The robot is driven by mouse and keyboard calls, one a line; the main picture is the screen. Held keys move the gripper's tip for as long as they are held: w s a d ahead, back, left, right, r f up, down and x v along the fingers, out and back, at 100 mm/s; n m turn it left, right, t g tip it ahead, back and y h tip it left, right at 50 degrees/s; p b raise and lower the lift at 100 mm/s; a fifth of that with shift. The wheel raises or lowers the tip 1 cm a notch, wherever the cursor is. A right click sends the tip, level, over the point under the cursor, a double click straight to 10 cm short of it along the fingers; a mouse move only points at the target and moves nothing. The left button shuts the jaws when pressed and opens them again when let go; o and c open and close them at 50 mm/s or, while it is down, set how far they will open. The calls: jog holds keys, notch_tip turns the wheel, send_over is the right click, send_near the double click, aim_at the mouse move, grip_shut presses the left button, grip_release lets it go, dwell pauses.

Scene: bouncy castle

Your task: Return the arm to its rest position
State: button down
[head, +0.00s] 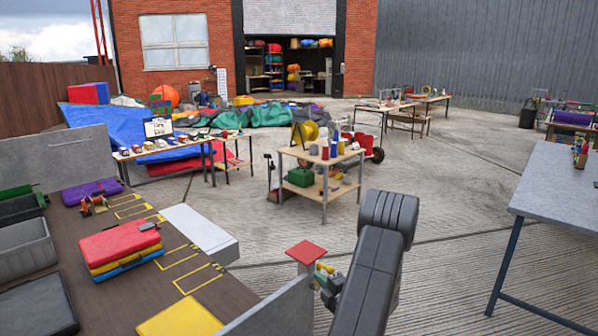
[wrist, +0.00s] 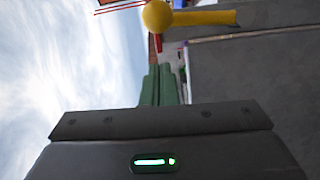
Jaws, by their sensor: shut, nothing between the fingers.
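In the wrist view, my gripper (wrist: 159,70) shows as two green fingers pressed together beyond a dark body with a green light. Nothing shows between the fingers. A yellow ball (wrist: 158,16) with a red part appears just beyond the fingertips, and I cannot tell whether they touch. In the head view, my dark arm (head: 376,270) rises at the lower middle.
A red-topped post (head: 306,254) stands just left of my arm. A truck-bed-like surface at left holds a red, yellow and blue case stack (head: 120,247). A wooden cart (head: 322,192) stands ahead, and a grey table (head: 562,190) at right. Concrete between them is clear.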

jog(key=s+a+f+n+y+b, duration=0.2)
jog(key=f+n+b, duration=0.4)
jog(key=n+b, duration=0.3)
jog(key=s+a+f+n+y+b, duration=0.1)
jog(key=f+n+b, duration=0.6)
jog(key=b, duration=0.9)
jog(key=s+n+y, duration=0.1)
jog(key=n, duration=0.1)
jog(key=shift+a+f+n+y, duration=0.2)
jog(key=shift+a+n+y, duration=0.1)
jog(key=shift+a+y, duration=0.1)
